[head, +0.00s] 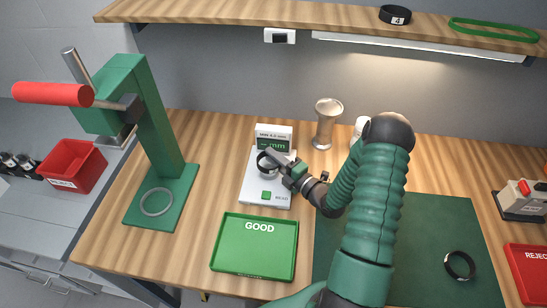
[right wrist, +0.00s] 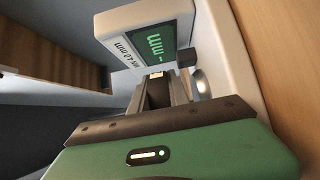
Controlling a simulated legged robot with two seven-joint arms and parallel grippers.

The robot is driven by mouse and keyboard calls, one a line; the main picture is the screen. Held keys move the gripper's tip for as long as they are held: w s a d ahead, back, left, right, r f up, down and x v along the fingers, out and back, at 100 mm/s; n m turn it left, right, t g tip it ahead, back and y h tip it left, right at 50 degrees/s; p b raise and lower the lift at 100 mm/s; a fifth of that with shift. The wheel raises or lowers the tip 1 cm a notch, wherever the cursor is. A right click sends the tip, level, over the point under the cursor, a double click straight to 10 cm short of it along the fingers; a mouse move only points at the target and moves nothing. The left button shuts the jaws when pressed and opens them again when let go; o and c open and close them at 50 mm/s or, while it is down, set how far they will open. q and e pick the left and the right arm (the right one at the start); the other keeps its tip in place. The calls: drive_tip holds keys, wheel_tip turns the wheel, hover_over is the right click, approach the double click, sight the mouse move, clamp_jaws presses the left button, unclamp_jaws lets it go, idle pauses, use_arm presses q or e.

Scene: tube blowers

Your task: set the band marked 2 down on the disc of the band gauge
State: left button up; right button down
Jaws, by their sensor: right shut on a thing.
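The band gauge (head: 252,188) is a white device on the wooden table, with a "MIN 4.0 mm" label and a green display (right wrist: 160,42) showing dashes and "mm". My right gripper (head: 273,159) is shut on a black band (head: 265,166), over the gauge's measuring area. The band also shows between the fingers in the right wrist view (right wrist: 158,92); its number cannot be read. A shiny round metal part, seemingly the disc (right wrist: 202,82), shows beside the fingers. Whether the band touches it, I cannot tell. My left gripper is not in view.
A green GOOD tray (head: 254,270) lies in front of the gauge. A green press (head: 150,120) stands left, a metal cup (head: 326,122) behind. Another black band (head: 460,264) lies on the green mat (head: 430,225). A band marked 4 (head: 394,15) is on the shelf. A red REJECT tray (head: 530,275) is right.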

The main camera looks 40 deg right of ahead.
drive_tip(key=shift+f, duration=0.15)
drive_tip(key=c, duration=1.2)
unclamp_jaws()
drive_tip(key=shift+o, duration=0.2)
drive_tip(key=shift+s+a, duration=0.1)
drive_tip(key=shift+s+f, duration=0.1)
drive_tip(key=shift+s+f, duration=0.1)
drive_tip(key=shift+s, duration=0.25)
drive_tip(key=s+b, duration=0.1)
drive_tip(key=s, duration=0.4)
drive_tip(key=s+b, duration=0.1)
drive_tip(key=s, duration=0.8)
drive_tip(key=shift+s+d+b, duration=0.25)
drive_tip(key=shift+s+b, duration=0.15)
drive_tip(key=shift+s+a+r, duration=0.15)
drive_tip(key=shift+s+r, duration=0.15)
drive_tip(key=shift+s, duration=0.2)
